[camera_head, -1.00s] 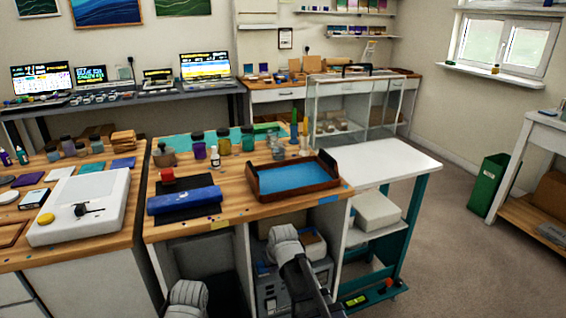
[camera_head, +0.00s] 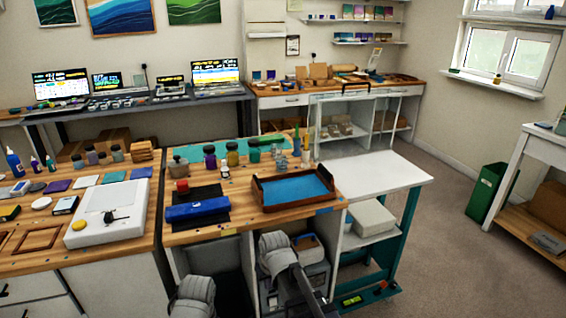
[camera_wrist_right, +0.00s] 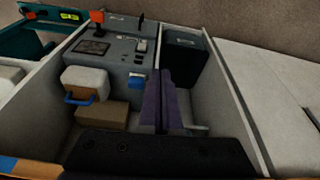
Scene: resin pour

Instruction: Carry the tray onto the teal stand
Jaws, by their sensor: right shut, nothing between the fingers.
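The tray (camera_head: 327,197) has brown raised walls and a blue inside. It lies flat on the right end of the wooden workbench (camera_head: 240,217). The teal stand has a white top (camera_head: 395,174) and teal legs (camera_head: 408,222), and it adjoins the bench's right side. My right arm reaches down in front of the bench, below and apart from the tray. In the right wrist view my right gripper (camera_wrist_right: 163,78) is shut and empty in front of open shelving. Only part of my left arm shows at the head view's bottom edge; its gripper is out of view.
A blue roll (camera_head: 197,209) lies on a black mat left of the tray. Several bottles (camera_head: 232,153) stand behind it. A white box (camera_head: 371,217) sits on the stand's shelf. The stand's top is clear. A green bin (camera_head: 487,192) stands on the floor at right.

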